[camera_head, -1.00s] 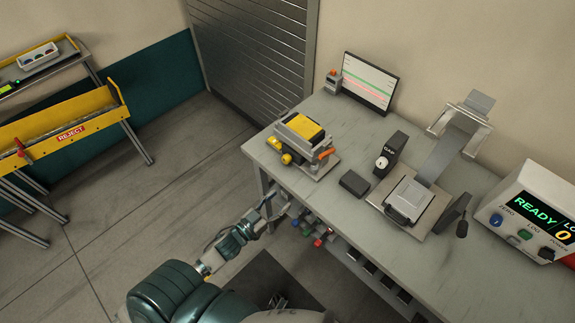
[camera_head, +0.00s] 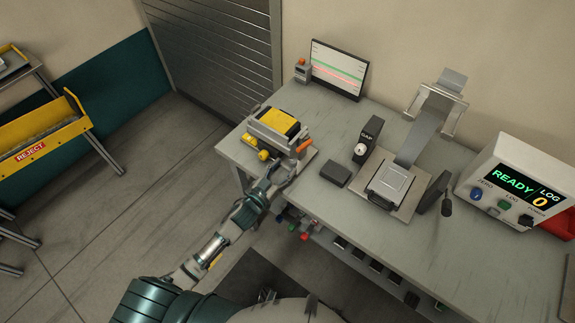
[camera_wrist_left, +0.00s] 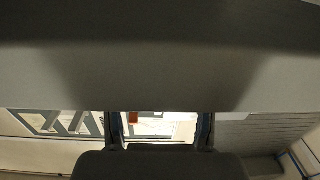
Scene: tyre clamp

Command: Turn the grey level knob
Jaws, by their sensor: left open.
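A clamp device with a yellow top (camera_head: 278,122) stands on the bench's left end, with yellow knobs at its front left and an orange lever (camera_head: 303,146) at its right. I cannot make out a grey level knob for certain; part of the device's front is behind my arm. My left gripper (camera_head: 284,180) is at the bench's front edge, just in front of this device. In the left wrist view its two fingers (camera_wrist_left: 160,122) are apart with nothing between them, and a broad grey surface fills the upper part. My right gripper is not in view.
On the grey bench (camera_head: 330,220) stand a black GAP gauge (camera_head: 368,138), a dark block (camera_head: 335,173), a plate fixture (camera_head: 388,186), a monitor (camera_head: 338,70) and a READY/LOG box (camera_head: 515,185). A yellow reject chute (camera_head: 45,135) is at the left.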

